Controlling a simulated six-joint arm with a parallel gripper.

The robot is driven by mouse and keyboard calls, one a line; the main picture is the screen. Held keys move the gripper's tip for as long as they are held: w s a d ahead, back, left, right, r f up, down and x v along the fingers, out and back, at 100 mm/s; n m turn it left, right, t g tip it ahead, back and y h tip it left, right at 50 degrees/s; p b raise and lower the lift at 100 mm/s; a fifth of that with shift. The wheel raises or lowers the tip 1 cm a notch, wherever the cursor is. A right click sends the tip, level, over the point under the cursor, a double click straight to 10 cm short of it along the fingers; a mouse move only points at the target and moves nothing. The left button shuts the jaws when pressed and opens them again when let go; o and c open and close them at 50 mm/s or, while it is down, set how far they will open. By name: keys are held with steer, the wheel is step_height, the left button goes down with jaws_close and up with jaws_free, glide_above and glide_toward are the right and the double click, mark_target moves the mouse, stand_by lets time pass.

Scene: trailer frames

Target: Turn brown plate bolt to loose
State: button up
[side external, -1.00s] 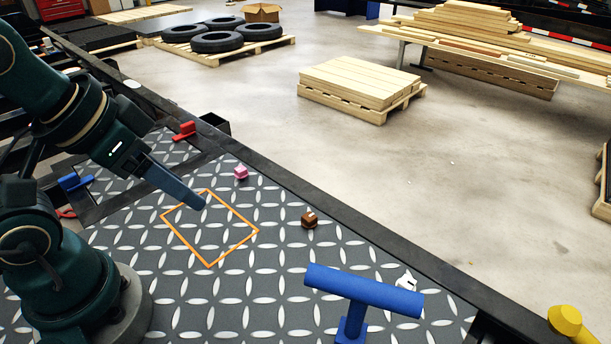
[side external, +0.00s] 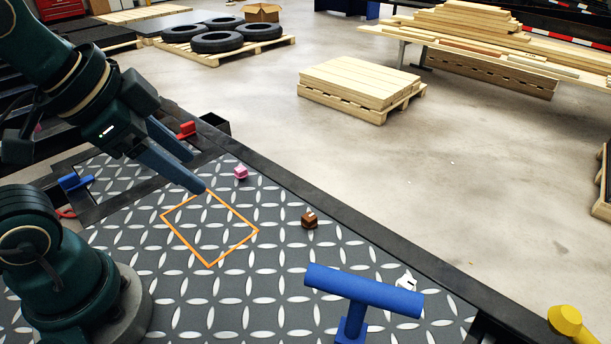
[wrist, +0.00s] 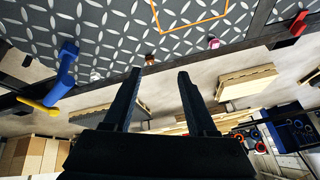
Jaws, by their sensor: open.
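The brown plate bolt (side external: 309,221) is a small block with a pale mark on top, on the grey diamond-patterned plate (side external: 290,262), right of the orange square outline. It also shows in the wrist view (wrist: 149,59), small, just beyond the fingertips. My gripper (side external: 196,172) is open and empty, left of the bolt and above the plate near the outline's top corner. In the wrist view the two fingers (wrist: 158,74) stand wide apart with nothing between them. Whether the bolt is tight or loose cannot be told.
A pink block (side external: 240,173) sits near the plate's back edge and a white piece (side external: 407,281) near its right side. A blue T-shaped handle (side external: 363,291) stands at the front. Red (side external: 186,130) and blue (side external: 73,182) handles are at left, a yellow knob (side external: 565,320) at far right.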

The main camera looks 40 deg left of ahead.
steer(key=w+r+m+g, duration=0.1)
steer(key=w+r+m, duration=0.2)
steer(key=w+m, duration=0.35)
steer(key=m+g, duration=0.5)
steer(key=m, duration=0.3)
glide_above(309, 215)
step_height(309, 215, down, 16)
steer(key=shift+r, duration=0.1)
steer(key=shift+f, duration=2.5)
steer(key=shift+c, duration=0.3)
jaws_close()
